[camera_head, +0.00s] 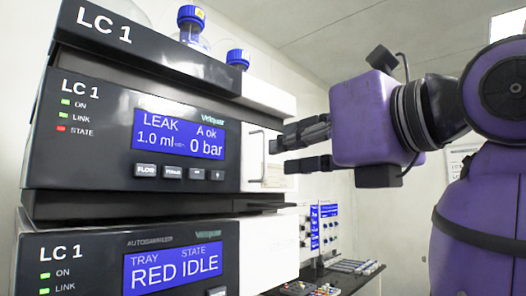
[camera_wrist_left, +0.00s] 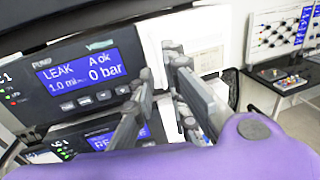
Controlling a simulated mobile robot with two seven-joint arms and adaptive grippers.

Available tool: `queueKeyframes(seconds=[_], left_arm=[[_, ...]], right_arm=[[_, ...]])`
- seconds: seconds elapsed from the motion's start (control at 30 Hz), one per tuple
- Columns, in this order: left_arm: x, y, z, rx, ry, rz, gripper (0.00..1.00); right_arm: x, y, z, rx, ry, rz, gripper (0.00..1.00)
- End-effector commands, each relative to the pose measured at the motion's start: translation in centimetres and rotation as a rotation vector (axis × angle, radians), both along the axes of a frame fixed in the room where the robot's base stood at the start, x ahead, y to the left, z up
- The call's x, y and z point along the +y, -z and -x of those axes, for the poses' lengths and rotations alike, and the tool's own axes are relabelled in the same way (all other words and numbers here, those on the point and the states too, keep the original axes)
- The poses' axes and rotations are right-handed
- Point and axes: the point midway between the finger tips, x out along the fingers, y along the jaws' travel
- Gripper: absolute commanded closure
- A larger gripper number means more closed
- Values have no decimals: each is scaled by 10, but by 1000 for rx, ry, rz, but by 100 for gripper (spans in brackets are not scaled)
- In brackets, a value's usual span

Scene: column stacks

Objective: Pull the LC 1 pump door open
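The LC 1 pump (camera_head: 100,147) is the middle module of the stack, with a dark front and a blue display reading LEAK and 0 bar. It also shows in the left wrist view (camera_wrist_left: 45,103). The white pump door (camera_head: 252,134) is at its right side, looks closed, and carries a thin upright handle (camera_head: 264,158). My left gripper (camera_head: 280,155) is open, its fingers apart, with the tips close to the handle. In the left wrist view the fingers (camera_wrist_left: 160,68) point at the white panel. Whether they touch the handle I cannot tell. My right gripper is not in view.
An autosampler module (camera_head: 80,254) reading RED IDLE sits below the pump. Blue-capped bottles (camera_head: 192,22) stand on top of the stack. A bench with small items (camera_head: 352,268) lies behind at lower right. Free room shows right of the stack.

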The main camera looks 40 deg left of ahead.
Motion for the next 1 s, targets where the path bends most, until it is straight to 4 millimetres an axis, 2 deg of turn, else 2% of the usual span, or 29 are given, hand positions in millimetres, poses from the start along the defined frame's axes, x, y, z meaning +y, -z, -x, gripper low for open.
queueKeyframes(seconds=[0.03,0.2,0.4,0.7,0.8,1.0], left_arm=[[10,-2,0,-3,-5,0,87],[37,-2,-7,-4,-7,-2,87],[54,-2,-13,-3,-4,-2,87],[57,-1,-15,-2,-3,-3,87],[57,-1,-15,-2,-4,-3,99],[57,-1,-15,-2,-4,-3,100]], right_arm=[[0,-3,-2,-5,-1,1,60],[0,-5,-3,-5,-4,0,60],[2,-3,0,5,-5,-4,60],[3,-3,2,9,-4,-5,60],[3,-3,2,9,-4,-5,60],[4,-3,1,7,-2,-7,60]])
